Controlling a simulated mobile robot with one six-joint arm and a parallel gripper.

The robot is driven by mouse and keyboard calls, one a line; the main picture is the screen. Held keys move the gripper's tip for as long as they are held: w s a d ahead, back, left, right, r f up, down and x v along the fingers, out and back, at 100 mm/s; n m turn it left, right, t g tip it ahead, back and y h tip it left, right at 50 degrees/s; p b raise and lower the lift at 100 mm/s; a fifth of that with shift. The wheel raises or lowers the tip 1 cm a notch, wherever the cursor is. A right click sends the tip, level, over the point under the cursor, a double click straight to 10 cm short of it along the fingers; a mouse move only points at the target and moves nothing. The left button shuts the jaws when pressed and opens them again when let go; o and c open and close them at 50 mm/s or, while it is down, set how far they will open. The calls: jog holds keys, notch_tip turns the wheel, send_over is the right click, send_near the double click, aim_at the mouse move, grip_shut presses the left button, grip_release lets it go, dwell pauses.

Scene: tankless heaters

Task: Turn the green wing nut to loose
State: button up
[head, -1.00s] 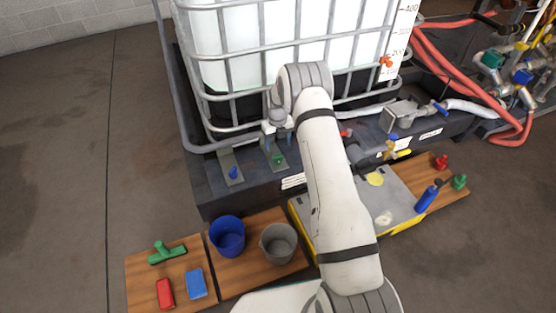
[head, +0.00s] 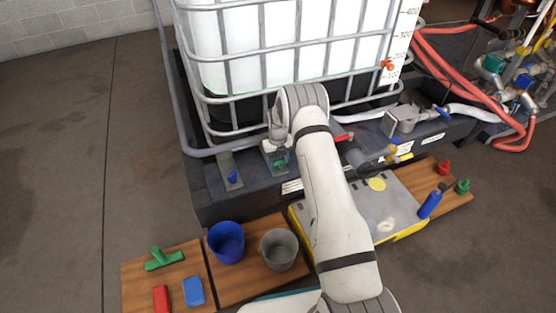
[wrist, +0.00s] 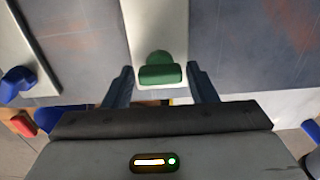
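The green wing nut (wrist: 160,72) sits on a pale upright plate (wrist: 155,28) in the wrist view. In the head view the green wing nut (head: 279,164) is small, on the front of the dark base below the caged tank. My gripper (wrist: 162,84) is open, with one finger on each side of the wing nut. Gaps show between the fingers and the nut, so they look apart from it. In the head view my gripper (head: 279,150) is just above the nut, and its fingers are hard to make out.
A blue wing nut (head: 232,177) is on a similar plate to the left. A blue bucket (head: 226,243) and a grey bucket (head: 278,250) stand on a wooden board below. The caged tank (head: 290,45) rises close behind my gripper.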

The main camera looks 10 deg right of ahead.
jog(key=c, duration=0.7)
